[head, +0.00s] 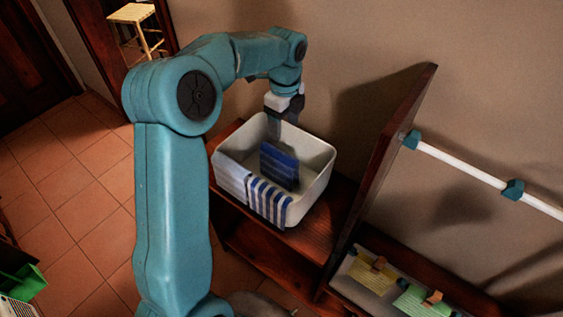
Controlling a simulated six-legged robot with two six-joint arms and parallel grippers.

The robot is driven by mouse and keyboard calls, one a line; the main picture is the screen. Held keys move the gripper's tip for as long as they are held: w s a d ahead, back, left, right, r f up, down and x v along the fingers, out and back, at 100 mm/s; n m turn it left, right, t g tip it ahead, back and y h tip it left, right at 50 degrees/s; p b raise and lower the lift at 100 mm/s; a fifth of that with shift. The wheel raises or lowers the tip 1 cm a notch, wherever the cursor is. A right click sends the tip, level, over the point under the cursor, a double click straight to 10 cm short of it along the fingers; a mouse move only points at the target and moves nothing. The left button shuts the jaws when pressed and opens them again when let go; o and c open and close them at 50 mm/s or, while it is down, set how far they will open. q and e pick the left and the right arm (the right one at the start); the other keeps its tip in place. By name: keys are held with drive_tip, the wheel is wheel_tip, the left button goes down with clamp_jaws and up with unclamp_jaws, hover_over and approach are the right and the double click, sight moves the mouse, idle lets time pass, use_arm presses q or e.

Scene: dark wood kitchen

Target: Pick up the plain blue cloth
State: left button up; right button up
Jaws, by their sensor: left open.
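A white bin (323,180) stands on a dark wood shelf beside the wall. A dark blue cloth (279,168) shows inside the bin, upright near its middle. A blue-and-white striped cloth (269,200) hangs over the bin's front rim. A pale cloth (231,180) with faint lines hangs over the rim to its left. My left gripper (282,125) points down at the back of the bin, just above the blue cloth. It is open; its fingertips are hard to make out, and I cannot tell whether they touch the cloth. My right gripper is out of view.
An upright wood panel (385,160) stands right of the bin. A white rail with teal fittings (470,178) runs from it along the wall. A lower tray (362,277) holds yellow and green items. A stool (135,18) stands at back left; tiled floor is open at left.

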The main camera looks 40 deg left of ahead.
use_arm(q)
hover_over(279, 151)
drive_tip(key=d, duration=0.1)
drive_tip(key=f, duration=0.5)
drive_tip(key=shift+w+f, duration=0.2)
drive_tip(key=shift+f, duration=0.1)
drive_tip(key=shift+a+f, duration=0.1)
drive_tip(key=shift+f, duration=0.2)
drive_tip(key=f, duration=0.1)
drive_tip(key=f+p, duration=0.1)
drive_tip(key=f, duration=0.2)
drive_tip(key=shift+s+a+f+p, duration=0.25)
drive_tip(key=shift+s+a+p, duration=0.1)
drive_tip(key=shift+s+a, duration=0.05)
drive_tip(key=shift+w+f, duration=0.15)
drive_tip(key=shift+f, duration=0.15)
drive_tip(key=shift+r, duration=0.1)
drive_tip(key=c, duration=0.8)
clamp_jaws()
